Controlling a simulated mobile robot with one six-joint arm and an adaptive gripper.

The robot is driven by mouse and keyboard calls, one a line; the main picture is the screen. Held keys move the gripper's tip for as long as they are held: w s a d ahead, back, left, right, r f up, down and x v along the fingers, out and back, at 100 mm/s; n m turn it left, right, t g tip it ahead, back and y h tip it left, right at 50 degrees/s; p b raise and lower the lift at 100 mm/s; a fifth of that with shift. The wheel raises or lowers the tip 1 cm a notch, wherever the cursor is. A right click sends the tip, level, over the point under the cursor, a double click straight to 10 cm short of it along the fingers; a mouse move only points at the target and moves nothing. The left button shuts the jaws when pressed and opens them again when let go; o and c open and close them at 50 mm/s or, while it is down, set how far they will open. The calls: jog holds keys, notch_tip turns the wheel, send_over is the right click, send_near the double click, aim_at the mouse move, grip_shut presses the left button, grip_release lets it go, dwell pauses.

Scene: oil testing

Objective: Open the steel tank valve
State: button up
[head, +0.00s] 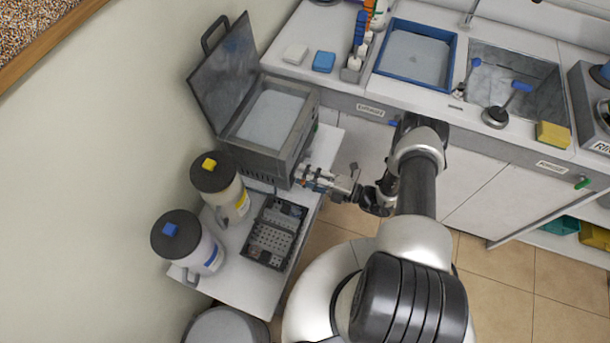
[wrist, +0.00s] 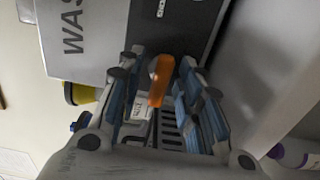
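The steel tank (head: 308,125) stands on the small side table with its lid (head: 222,70) raised. Its valve has an orange handle (wrist: 161,80), which shows in the middle of the wrist view and points downward there. My gripper (wrist: 160,97) is open, with blue-padded fingers on both sides of the handle. I see gaps between the handle and the pads, though contact at depth is hard to judge. In the head view my gripper (head: 308,178) is at the tank's front lower right, where the valve is mostly hidden by the fingers.
Two lidded containers, one with a yellow knob (head: 216,186) and one with a blue knob (head: 190,245), stand left on the table. A dark rack (head: 275,232) sits below the tank's front. The counter (head: 345,92) with a blue tray (head: 416,53) and sink lies behind.

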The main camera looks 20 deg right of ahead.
jog(key=shift+w+a, duration=0.1)
jog(key=shift+a, duration=0.05)
jog(key=shift+c, duration=0.2)
grip_shut()
